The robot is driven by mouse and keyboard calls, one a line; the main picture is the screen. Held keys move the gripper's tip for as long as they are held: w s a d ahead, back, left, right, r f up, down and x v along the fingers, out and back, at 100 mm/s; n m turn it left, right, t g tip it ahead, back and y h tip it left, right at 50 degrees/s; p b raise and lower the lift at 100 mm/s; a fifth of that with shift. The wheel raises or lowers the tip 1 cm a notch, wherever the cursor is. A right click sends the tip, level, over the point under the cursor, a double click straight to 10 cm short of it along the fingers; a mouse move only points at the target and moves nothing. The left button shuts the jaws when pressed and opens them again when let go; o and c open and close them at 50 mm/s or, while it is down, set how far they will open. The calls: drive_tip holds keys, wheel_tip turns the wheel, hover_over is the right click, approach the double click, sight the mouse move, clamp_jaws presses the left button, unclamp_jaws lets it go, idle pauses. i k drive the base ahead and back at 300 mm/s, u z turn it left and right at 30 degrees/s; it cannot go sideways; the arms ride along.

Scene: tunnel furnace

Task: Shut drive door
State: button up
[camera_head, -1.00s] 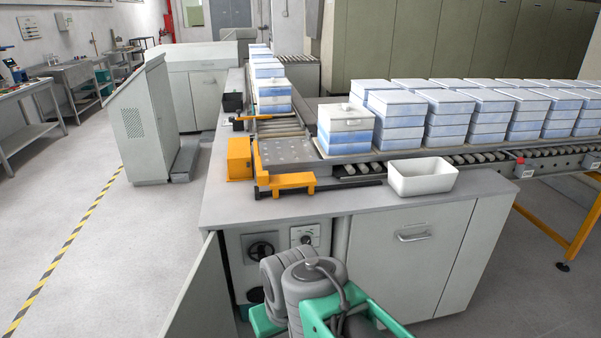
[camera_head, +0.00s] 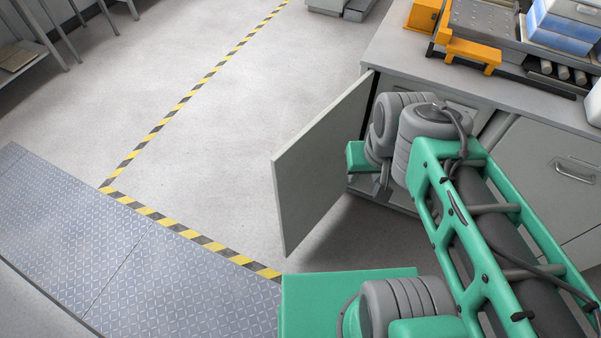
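The drive door (camera_head: 318,170) is a flat grey panel. It stands wide open, swung out to the left from the front of the grey cabinet (camera_head: 430,62). The compartment behind it is mostly covered by my green and grey arm, which reaches in front of the opening. The end of my arm is close to the inner side of the door. My gripper's fingers are hidden behind the arm links, so I cannot see whether they touch the door or whether they are open.
A cabinet door with a handle (camera_head: 573,172) is at the right. An orange bracket (camera_head: 472,54) and blue-and-white boxes (camera_head: 566,24) are on the cabinet top. Open floor lies left of the door, with yellow-black tape (camera_head: 172,115) and a metal tread plate (camera_head: 110,245).

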sight(309, 175)
drive_tip(key=u, duration=1.95)
drive_tip(key=i, duration=2.2)
drive_tip(key=z, duration=3.7)
drive_tip(key=k, duration=0.15)
drive_tip(key=u, duration=1.75)
